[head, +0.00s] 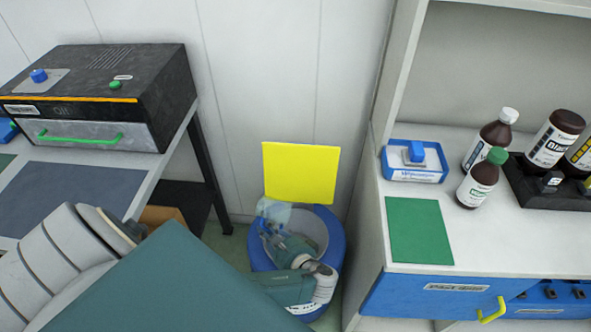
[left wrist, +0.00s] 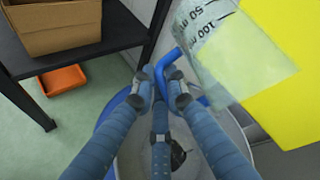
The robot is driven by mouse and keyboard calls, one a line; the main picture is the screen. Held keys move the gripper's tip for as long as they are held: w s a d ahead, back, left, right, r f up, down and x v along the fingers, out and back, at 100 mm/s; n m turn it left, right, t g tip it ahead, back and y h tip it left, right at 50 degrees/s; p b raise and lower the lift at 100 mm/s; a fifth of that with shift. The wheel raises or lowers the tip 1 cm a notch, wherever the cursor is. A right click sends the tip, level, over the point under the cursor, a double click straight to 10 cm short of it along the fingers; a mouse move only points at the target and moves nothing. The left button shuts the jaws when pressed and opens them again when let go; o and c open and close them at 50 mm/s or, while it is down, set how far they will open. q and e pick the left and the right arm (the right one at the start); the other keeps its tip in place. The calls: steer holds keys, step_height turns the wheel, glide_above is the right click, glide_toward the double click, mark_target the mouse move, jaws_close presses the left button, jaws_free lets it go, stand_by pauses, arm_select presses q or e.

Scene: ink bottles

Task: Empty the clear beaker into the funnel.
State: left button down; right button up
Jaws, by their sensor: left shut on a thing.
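The clear beaker (head: 273,211) is in my left gripper (head: 272,232), over the funnel, and looks tilted. In the left wrist view the beaker (left wrist: 222,45) shows its 50 and 100 marks, and my left gripper (left wrist: 163,82) is shut on its blue handle (left wrist: 172,60). Whether liquid is inside is unclear against the yellow behind it. The funnel (head: 316,229) is a pale grey bowl in a blue round container (head: 334,262) on the floor. The bowl also shows under the fingers (left wrist: 138,150), with a dark spot (left wrist: 179,156) low in it. My right gripper is not in view.
A yellow panel (head: 301,173) stands upright behind the funnel. A bench with a black box (head: 110,85) is on the left, with a cardboard box (left wrist: 50,22) and orange tray (left wrist: 63,79) below. A counter with brown bottles (head: 482,178) is on the right.

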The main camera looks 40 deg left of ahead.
arm_select(q)
steer(key=shift+r+m+y+b, duration=0.3)
steer(key=shift+m+y, duration=0.1)
steer(key=shift+y, duration=0.3)
steer(key=shift+a+r, duration=0.1)
steer(key=shift+r, duration=0.1)
stand_by(0.7)
